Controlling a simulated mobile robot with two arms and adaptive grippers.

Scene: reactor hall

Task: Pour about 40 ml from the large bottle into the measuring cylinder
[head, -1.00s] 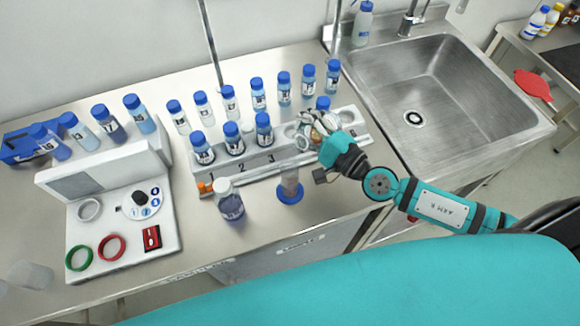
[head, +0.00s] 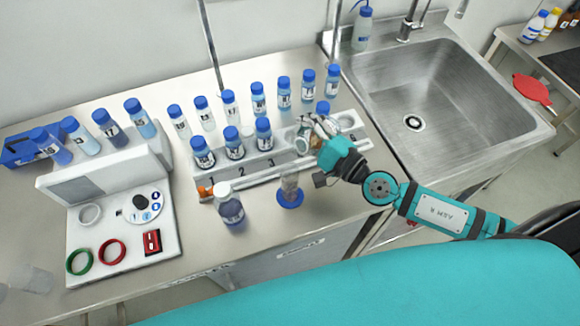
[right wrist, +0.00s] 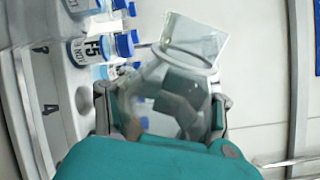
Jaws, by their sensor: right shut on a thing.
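My right gripper (head: 318,135) is shut on a clear bottle (right wrist: 165,88), apparently the large bottle. It is held tilted, its open mouth toward the left in the head view, and the fingers hide part of it. The measuring cylinder (head: 289,182), clear with a blue foot, stands upright on the bench in front of the rack, just below and left of the held bottle. I cannot tell whether liquid is flowing or how high it stands in the cylinder. My left gripper is not in view.
A numbered rack (head: 262,162) and rows of blue-capped bottles (head: 258,98) stand behind. A white-topped bottle (head: 231,206) with blue liquid stands left of the cylinder. A white instrument (head: 125,235) is at left, a sink (head: 440,95) at right.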

